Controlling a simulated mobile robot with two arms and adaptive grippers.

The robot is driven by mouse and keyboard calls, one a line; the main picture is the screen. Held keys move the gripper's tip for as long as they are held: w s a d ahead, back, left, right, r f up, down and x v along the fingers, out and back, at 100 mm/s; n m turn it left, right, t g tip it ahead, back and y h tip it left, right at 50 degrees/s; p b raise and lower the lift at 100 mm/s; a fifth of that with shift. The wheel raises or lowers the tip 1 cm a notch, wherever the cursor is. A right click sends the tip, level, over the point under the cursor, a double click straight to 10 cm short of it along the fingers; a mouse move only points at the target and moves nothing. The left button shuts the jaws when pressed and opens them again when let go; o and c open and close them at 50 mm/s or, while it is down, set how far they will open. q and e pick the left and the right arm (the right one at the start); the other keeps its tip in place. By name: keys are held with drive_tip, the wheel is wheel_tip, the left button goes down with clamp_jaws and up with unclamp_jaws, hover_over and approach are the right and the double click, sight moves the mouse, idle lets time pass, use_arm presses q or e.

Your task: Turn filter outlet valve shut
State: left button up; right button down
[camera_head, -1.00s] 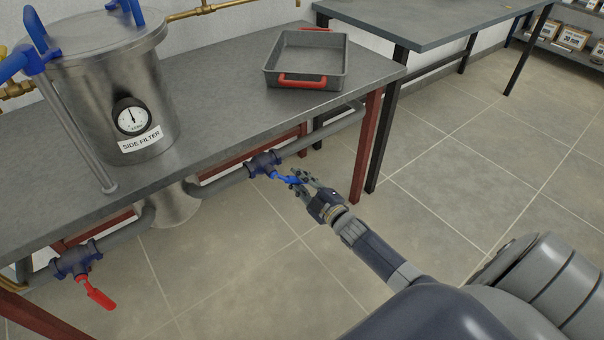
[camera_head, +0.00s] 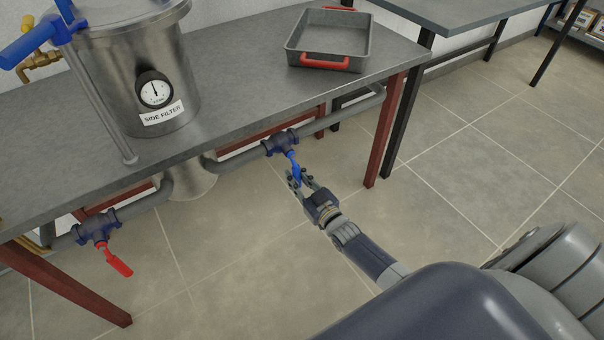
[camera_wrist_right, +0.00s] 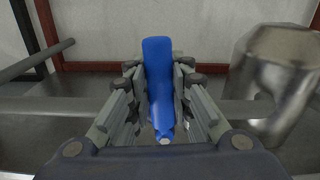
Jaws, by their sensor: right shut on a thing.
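The blue valve handle (camera_head: 294,166) hangs from a dark blue valve body (camera_head: 280,143) on the grey pipe to the right of the side filter (camera_head: 150,80). The handle points down and slightly right, across the pipe. My right gripper (camera_head: 300,180) is shut on the blue handle. In the right wrist view the handle (camera_wrist_right: 158,80) stands between the two fingers (camera_wrist_right: 160,90). A second valve with a red handle (camera_head: 118,262) sits on the pipe at lower left. My left gripper is not in view.
The grey table (camera_head: 235,100) stands above the pipes, with a red leg (camera_head: 382,135) right of my gripper. A grey tray with red handles (camera_head: 328,42) rests on the tabletop. The tiled floor (camera_head: 480,170) is clear at right.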

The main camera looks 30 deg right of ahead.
drive_tip(key=shift+a+m, duration=0.45)
drive_tip(key=shift+m, duration=0.15)
drive_tip(key=shift+s+a, duration=0.1)
drive_tip(key=c, duration=1.4)
unclamp_jaws()
drive_tip(key=s, duration=0.8)
drive_tip(key=s+d, duration=0.1)
drive_tip(key=s, duration=0.3)
